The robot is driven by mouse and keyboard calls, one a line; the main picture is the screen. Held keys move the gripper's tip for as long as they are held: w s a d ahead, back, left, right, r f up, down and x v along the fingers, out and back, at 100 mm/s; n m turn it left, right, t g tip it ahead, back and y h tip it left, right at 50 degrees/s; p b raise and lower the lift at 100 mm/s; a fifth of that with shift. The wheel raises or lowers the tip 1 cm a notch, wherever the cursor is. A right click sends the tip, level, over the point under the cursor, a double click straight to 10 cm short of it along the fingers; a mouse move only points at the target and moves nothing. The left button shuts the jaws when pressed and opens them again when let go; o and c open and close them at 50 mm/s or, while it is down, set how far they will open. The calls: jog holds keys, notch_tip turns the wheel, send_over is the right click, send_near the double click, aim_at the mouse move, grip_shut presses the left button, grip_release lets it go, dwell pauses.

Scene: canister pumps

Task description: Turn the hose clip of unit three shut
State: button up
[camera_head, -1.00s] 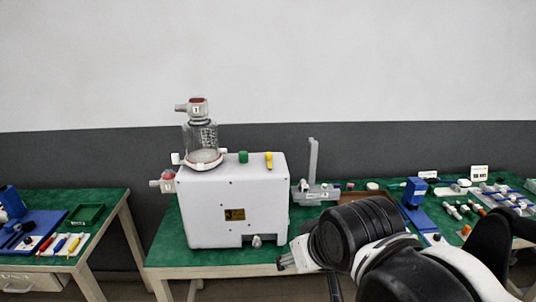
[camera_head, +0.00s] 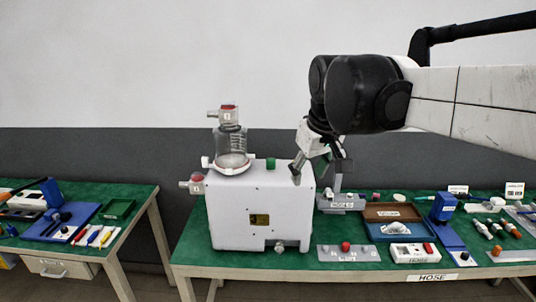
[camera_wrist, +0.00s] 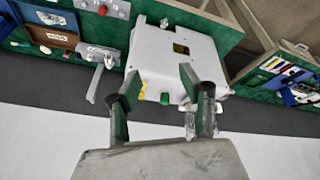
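A white pump unit (camera_head: 262,222) stands on the green bench with a clear canister (camera_head: 231,142) on its top left. A grey fitting with a red top (camera_head: 228,115) sits on the canister, and a similar red-topped fitting (camera_head: 193,183) sticks out at the unit's left side. Their small number labels are hard to read. I cannot tell which part is unit three's hose clip. A green knob (camera_head: 271,164) is on the unit's top; it also shows in the wrist view (camera_wrist: 165,98), beside a yellow knob (camera_wrist: 143,91). My gripper (camera_head: 312,176) is open and empty above the unit's right end.
Right of the unit are a grey stand with an upright post (camera_head: 342,203), a grey plate with a red knob (camera_head: 346,252), a brown tray (camera_head: 392,209) and a white box (camera_head: 413,253). A second bench (camera_head: 125,228) stands left across a gap.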

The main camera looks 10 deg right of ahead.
jog(key=w+d+r+n+g+p, duration=0.2)
jog(key=w+d, duration=0.1)
jog(key=w, duration=1)
jog(key=w+d+r+n+g+p, duration=0.1)
jog(key=w+d+n+g+p, duration=0.15)
jog(key=w, duration=0.95)
jog(key=shift+m, duration=0.45)
jog(key=f, duration=1.3)
jog(key=shift+w+d+f+p, duration=0.1)
jog(key=shift+d+f+p, duration=0.15)
jog(key=shift+f+p, duration=0.05)
grip_shut()
